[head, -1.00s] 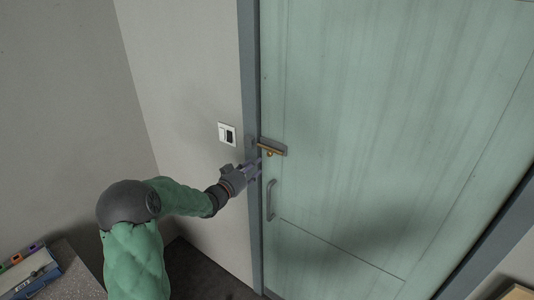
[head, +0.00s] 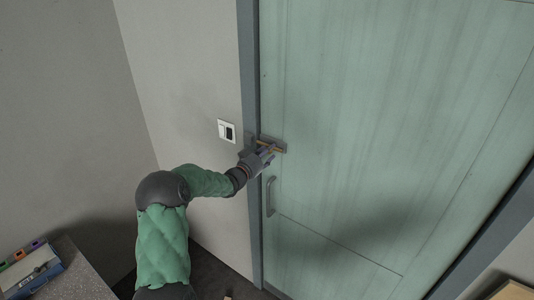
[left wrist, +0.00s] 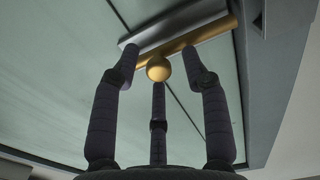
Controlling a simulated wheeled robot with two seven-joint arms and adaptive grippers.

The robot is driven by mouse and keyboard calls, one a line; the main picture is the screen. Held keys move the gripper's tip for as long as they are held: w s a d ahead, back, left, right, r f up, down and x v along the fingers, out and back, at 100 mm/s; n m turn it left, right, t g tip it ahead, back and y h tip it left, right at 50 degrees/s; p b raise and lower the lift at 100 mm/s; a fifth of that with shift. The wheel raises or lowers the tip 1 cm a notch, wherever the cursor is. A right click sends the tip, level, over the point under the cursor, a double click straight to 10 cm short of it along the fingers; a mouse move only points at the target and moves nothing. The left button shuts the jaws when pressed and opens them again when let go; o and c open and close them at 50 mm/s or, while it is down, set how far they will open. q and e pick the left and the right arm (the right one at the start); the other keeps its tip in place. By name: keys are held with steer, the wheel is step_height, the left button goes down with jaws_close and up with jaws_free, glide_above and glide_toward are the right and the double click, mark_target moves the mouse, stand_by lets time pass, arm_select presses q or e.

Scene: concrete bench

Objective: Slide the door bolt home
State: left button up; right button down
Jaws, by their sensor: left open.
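The door bolt is a brass rod (left wrist: 205,37) with a round brass knob (left wrist: 158,69), set along a grey metal plate (left wrist: 178,20) on the green door. In the head view the plate (head: 282,149) shows at the door's left edge, partly covered by my gripper. My left gripper (head: 268,151) is at the bolt. In the left wrist view its three fingers (left wrist: 160,75) are spread, with the knob between their tips; I cannot tell whether any finger touches it. The rod's right end lies near the door's edge, beside the frame. My right gripper is not in view.
The green door (head: 380,120) stands in a grey frame (head: 250,80). A door handle (head: 270,196) is just below the bolt. A white switch plate (head: 227,131) is on the wall to the left. A grey bench (head: 80,275) with a blue box is at lower left.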

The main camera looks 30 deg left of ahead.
arm_select(q)
jaws_close()
steer(key=shift+w+a+r+b, duration=0.15)
steer(key=shift+a+b, duration=0.15)
steer(key=shift+a, duration=1.8)
jaws_free()
steer(key=shift+d, duration=0.1)
glide_toward(264, 144)
steer(key=s, duration=0.6)
steer(key=shift+w+a, duration=0.15)
steer(key=shift+a, duration=0.05)
